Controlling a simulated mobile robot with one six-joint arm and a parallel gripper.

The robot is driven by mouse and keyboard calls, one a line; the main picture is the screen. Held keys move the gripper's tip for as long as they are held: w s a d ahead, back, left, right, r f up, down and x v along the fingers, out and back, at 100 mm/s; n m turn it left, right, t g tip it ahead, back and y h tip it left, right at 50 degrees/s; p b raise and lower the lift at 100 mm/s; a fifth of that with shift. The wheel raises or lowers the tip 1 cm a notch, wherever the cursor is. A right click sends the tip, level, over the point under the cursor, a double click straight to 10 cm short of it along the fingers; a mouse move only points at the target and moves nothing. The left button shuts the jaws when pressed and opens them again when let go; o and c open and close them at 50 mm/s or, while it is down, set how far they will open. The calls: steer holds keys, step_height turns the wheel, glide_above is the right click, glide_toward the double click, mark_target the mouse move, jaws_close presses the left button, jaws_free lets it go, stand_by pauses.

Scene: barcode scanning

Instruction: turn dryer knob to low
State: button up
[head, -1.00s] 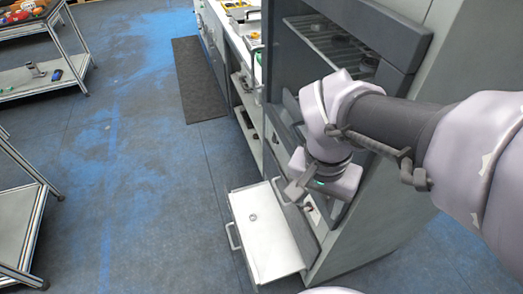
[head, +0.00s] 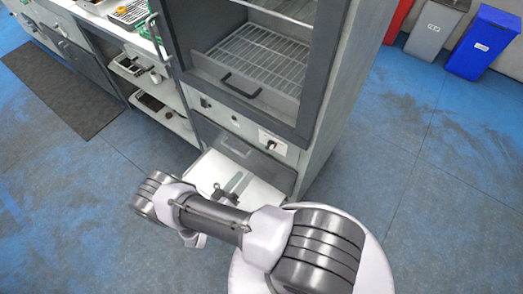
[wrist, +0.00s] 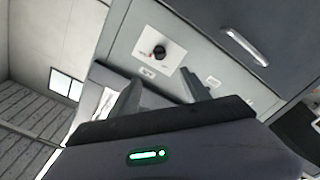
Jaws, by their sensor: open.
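The dryer (head: 232,122) is a tall grey cabinet with a wire rack behind an upper opening. Its knob (head: 271,145) sits on a white plate at the right of the light panel strip below. In the wrist view the knob (wrist: 160,52) is black and round, with a red mark on its left. The label is too small to read. My gripper (head: 226,194) is in front of the panel, above the pulled-out lower drawer. In the wrist view my gripper (wrist: 165,92) is open and empty, its fingers below the knob and apart from it.
The lower drawer (head: 262,192) stands out from the dryer, under my gripper. A counter with shelves (head: 165,110) stands at the left, a dark mat (head: 60,92) before it. Grey and blue bins (head: 483,42) stand at the back right. The floor at right is clear.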

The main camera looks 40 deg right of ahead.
mark_target(267, 148)
steer(key=b+x, duration=0.2)
steer(key=x, duration=1.2)
steer(key=shift+w+d, duration=0.15)
steer(key=shift+d, duration=0.25)
jaws_close()
